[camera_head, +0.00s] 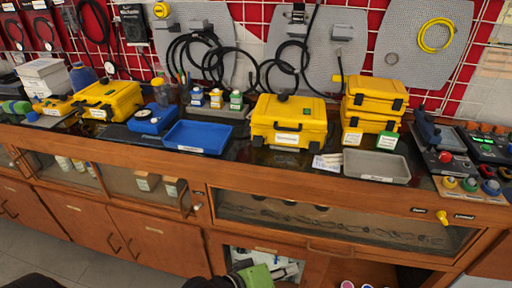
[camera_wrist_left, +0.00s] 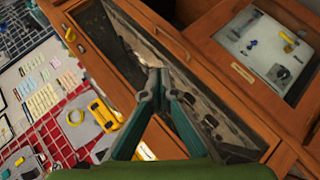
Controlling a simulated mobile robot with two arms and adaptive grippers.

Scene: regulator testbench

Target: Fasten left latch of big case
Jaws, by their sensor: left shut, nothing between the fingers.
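A large yellow case (camera_head: 288,122) with a dark handle and a white front label stands lid down at the middle of the dark counter in the head view. Dark latch parts show on its front, too small to tell whether they are fastened. My left gripper (camera_head: 288,271) is low in front of the wooden cabinets, well below and apart from the case. In the left wrist view its two teal fingers (camera_wrist_left: 157,82) meet at the tips with nothing between them. A yellow case (camera_wrist_left: 104,113) shows there, but I cannot tell which.
Another yellow case (camera_head: 109,99) stands left, and stacked yellow cases (camera_head: 373,97) stand right. A blue tray (camera_head: 198,137) and a grey tray (camera_head: 377,166) lie near the counter's front edge. An open lower compartment (camera_head: 335,270) is near my left gripper.

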